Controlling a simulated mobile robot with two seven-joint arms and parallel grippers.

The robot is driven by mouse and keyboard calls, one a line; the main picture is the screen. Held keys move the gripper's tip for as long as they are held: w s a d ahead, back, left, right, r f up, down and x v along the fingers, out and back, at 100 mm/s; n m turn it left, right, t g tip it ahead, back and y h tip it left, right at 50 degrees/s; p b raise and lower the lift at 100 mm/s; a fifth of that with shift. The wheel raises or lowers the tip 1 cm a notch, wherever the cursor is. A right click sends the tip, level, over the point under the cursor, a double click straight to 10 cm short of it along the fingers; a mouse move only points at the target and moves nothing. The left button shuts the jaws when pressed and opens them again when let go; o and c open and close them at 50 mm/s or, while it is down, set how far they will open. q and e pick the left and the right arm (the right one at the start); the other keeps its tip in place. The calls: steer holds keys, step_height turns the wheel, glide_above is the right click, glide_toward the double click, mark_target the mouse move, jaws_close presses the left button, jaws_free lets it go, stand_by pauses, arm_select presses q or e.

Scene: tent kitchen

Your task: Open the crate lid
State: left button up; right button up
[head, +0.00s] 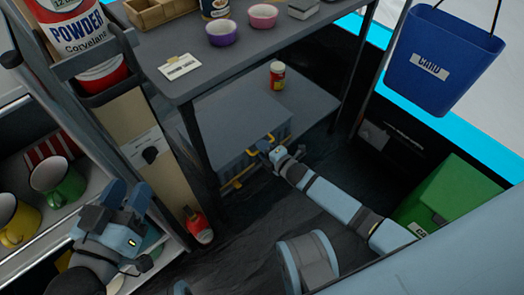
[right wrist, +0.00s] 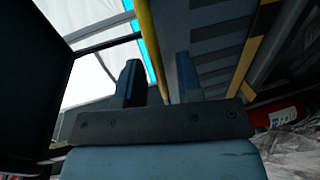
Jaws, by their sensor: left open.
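The grey crate (head: 205,168) sits on the low shelf under the table, its flat lid (head: 235,113) down. Yellow handle parts show on its front side. My right gripper (head: 262,150) is at the crate's front beside a yellow handle (head: 258,138). In the right wrist view, the fingers of my right gripper (right wrist: 158,82) stand apart, with the yellow bar (right wrist: 148,42) running between them and a visible gap. I cannot tell whether a finger touches it. My left gripper (head: 128,198) is open and empty at the lower left, away from the crate.
A small red-and-yellow jar (head: 277,76) stands on the low shelf behind the crate. The table edge (head: 270,65) overhangs the crate. A table leg (head: 190,135) is close to its left side. A red bottle (head: 198,226) stands on the floor; a green bin (head: 452,195) is at right.

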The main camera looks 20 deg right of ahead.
steer(key=shift+w+a+f, duration=0.1)
steer(key=shift+w+a, duration=0.05)
steer(key=shift+w, duration=0.3)
steer(key=shift+c, duration=0.2)
jaws_close()
